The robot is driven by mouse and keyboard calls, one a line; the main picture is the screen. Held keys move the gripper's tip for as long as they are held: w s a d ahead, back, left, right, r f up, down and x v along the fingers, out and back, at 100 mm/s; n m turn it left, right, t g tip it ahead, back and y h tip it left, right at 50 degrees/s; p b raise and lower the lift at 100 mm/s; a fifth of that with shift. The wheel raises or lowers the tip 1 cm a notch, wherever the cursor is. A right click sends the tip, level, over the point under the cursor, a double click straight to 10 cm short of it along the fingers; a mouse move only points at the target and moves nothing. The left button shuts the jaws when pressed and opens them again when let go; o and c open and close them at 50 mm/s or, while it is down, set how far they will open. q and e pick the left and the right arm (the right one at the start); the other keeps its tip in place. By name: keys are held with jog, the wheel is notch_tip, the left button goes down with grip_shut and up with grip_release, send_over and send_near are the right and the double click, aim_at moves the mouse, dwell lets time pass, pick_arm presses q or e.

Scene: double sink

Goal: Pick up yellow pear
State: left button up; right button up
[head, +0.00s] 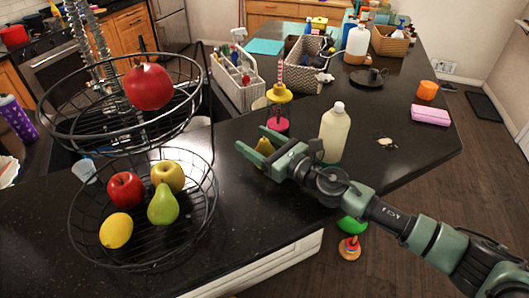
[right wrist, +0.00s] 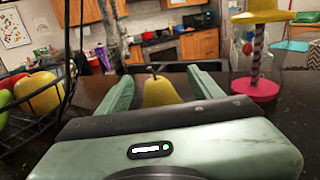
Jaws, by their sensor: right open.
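The yellow pear (head: 264,146) stands on the dark counter, mostly hidden behind my right gripper (head: 252,139) in the head view. In the right wrist view the pear (right wrist: 160,91) is upright with its stem up, between the two green fingers of my right gripper (right wrist: 160,80). The fingers are open, one on each side of the pear. Its lower part is hidden by the gripper body. My left gripper is not in view.
A two-tier wire basket (head: 75,215) with fruit stands to the left. A pink-based dispenser with a yellow top (head: 279,92) is just behind the pear, and a cream bottle (head: 335,133) stands right of it. Counter between basket and gripper is clear.

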grip_shut()
jog(key=shift+r, duration=0.1)
